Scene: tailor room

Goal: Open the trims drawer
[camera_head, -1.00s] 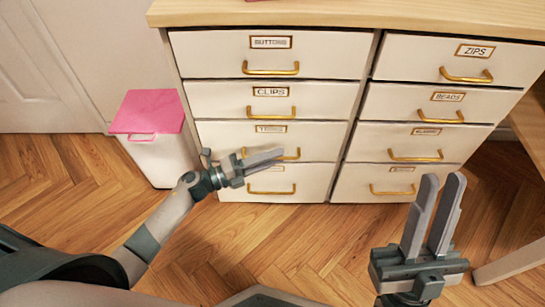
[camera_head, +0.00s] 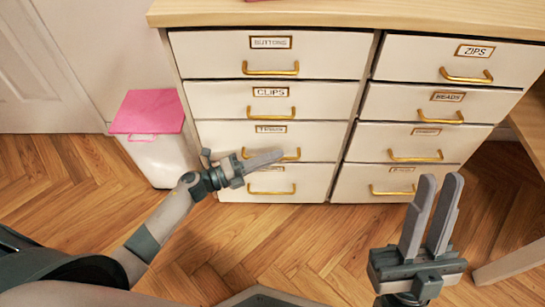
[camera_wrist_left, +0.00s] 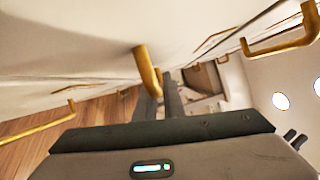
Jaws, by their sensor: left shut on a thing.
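The trims drawer (camera_head: 222,138) is in the left column of the cabinet, third from the top, below the clips drawer. Its front looks flush with its neighbours. Its small label is blurred. Its brass handle (camera_head: 292,154) is partly hidden behind my left gripper (camera_head: 265,160). My left gripper is shut on this handle, near its left half. In the left wrist view the brass handle (camera_wrist_left: 146,70) meets the dark fingers (camera_wrist_left: 162,102). My right gripper (camera_head: 437,190) points up in front of the right column, fingers apart and empty.
The clips drawer (camera_head: 225,98) above and the bottom drawer (camera_head: 315,180) below look closed. A white bin with a pink lid (camera_head: 147,111) stands at the cabinet's left. A wooden table leg (camera_head: 510,262) is at the right. Wooden floor (camera_head: 310,235) in front is clear.

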